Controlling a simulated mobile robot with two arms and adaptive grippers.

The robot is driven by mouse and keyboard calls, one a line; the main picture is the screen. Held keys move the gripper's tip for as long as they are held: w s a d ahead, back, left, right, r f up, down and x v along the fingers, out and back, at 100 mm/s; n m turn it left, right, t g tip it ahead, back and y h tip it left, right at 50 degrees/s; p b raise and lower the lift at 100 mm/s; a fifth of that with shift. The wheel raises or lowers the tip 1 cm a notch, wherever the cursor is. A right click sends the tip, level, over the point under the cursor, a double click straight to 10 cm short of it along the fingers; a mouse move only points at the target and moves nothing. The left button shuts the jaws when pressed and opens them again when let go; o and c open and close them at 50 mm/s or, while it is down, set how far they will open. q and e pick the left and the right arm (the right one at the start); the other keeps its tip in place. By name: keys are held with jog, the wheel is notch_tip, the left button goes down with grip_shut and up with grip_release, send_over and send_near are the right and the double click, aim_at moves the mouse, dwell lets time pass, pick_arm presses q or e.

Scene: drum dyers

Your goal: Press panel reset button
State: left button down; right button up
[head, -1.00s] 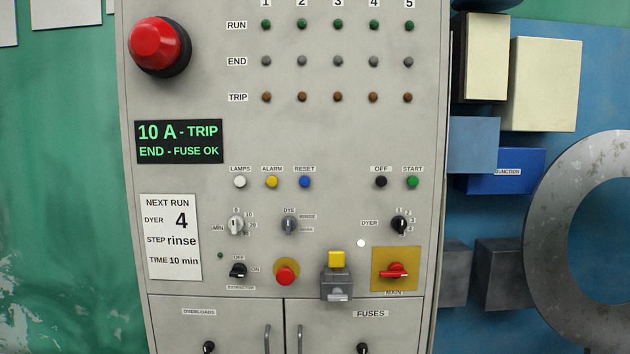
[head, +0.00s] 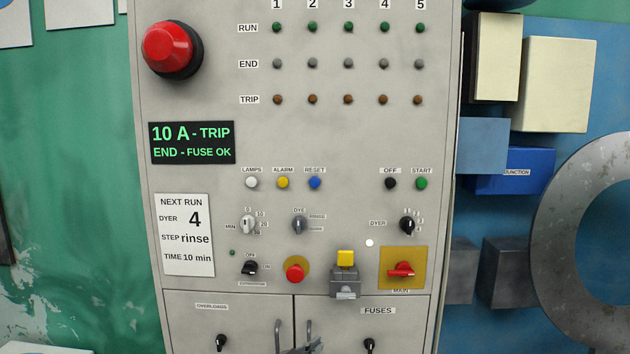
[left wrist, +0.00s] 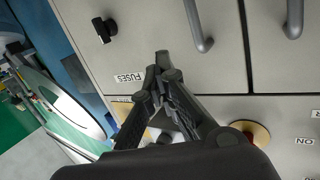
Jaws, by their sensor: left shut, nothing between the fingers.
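The blue reset button (head: 314,183) sits on the grey control panel (head: 330,130), under its RESET label and right of the yellow alarm button (head: 283,183). In the head view my left gripper (head: 305,347) only just shows at the bottom edge, in front of the lower doors and well below the reset button. In the left wrist view my left gripper (left wrist: 162,75) is shut and empty, with its fingertips together near the FUSES label (left wrist: 130,77). The reset button is not seen in the left wrist view. My right gripper is not in view.
Near the reset button are the white lamps button (head: 251,183), black off button (head: 390,183) and green start button (head: 421,183). Below are knobs, a red button (head: 294,274), a yellow block (head: 345,258) and the main switch (head: 401,269). Door handles (left wrist: 293,18) stick out lower down.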

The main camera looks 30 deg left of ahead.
aim_at(311, 186)
pick_arm(q)
jog(key=s+r+m+t+h+p, duration=0.1)
jog(key=r+t, duration=0.2)
jog(key=r, duration=1.8)
jog(key=s+r+m+t+h+p, duration=0.1)
jog(key=r+t, duration=0.3)
jog(key=r, duration=1.6)
jog(key=shift+s+d+r+m+h+p, duration=0.4)
jog(key=shift+s+d+m+h, duration=0.15)
jog(key=shift+s, duration=0.25)
jog(key=shift+a, duration=0.1)
jog(key=w+a+b, duration=0.1)
jog(key=w+b, duration=0.1)
jog(key=b, duration=0.1)
jog(key=w+a+b, duration=0.2)
jog(key=w+b, duration=0.1)
jog(key=b, duration=0.1)
jog(key=w+a+b, duration=0.1)
jog(key=w+b, duration=0.1)
jog(key=b, duration=0.1)
jog(key=shift+w+a+f+b, duration=0.1)
jog(key=shift+w+a+b, duration=0.2)
jog(key=shift+b, duration=0.1)
